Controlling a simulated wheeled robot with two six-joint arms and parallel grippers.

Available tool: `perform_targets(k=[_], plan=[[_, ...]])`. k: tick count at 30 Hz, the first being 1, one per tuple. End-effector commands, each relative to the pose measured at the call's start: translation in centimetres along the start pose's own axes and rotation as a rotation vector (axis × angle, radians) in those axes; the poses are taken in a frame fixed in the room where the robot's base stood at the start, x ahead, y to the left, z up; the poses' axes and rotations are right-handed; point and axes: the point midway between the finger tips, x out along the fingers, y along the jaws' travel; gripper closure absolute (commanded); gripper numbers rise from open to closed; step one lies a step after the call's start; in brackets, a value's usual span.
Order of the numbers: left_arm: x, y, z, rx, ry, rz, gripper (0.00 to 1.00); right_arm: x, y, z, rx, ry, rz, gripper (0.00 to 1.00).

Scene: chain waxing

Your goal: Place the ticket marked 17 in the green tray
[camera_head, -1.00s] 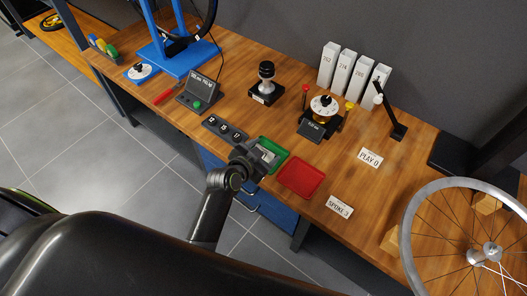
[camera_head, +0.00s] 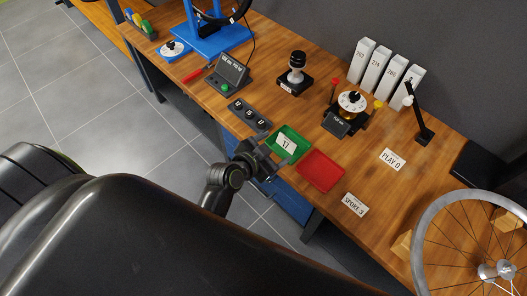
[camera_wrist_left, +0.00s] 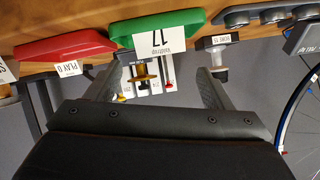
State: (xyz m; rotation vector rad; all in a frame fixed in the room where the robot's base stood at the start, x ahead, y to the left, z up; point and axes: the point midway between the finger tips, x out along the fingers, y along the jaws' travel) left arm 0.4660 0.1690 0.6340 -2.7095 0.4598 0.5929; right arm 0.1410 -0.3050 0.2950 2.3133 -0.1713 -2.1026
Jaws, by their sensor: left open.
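The white ticket marked 17 (camera_head: 287,143) is within the green tray (camera_head: 302,157) in the head view, its number upside down. In the upside-down left wrist view the ticket (camera_wrist_left: 160,45) reaches past the rim of the green tray (camera_wrist_left: 122,32), so it seems tilted up; I cannot tell how it rests. My left gripper (camera_head: 270,163) is just off the near edge of the green tray. Its fingers (camera_wrist_left: 159,72) are spread, with nothing held and a gap to the ticket. My right gripper is not in view.
The red tray (camera_head: 321,171) sits right of the green one. A dark three-part block (camera_head: 248,114) lies to its left. The table's front edge is close to my gripper.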

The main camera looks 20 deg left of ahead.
Motion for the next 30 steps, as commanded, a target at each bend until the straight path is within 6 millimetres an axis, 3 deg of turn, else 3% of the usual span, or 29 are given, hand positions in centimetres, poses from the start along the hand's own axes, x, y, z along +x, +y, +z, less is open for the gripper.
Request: perform_targets(k=[3,9,21,23,26,30], plan=[[-2.3,0.0,0.0,0.001,-0.002,0.0,0.25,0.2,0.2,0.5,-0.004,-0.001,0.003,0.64],[-4.5,0.0,0.0,0.001,-0.002,0.001,0.25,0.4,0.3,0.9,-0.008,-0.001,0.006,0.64],[-4.8,0.1,0.6,-0.006,-0.014,0.004,0.25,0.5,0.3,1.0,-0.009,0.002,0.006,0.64],[-4.5,0.4,2.0,-0.023,-0.044,0.011,0.25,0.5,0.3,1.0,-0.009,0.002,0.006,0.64],[-3.5,1.3,6.4,-0.081,-0.141,0.025,0.25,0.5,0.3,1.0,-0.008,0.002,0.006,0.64],[-3.0,3.3,16.1,-0.198,-0.353,0.034,0.25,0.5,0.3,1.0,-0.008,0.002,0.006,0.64]])
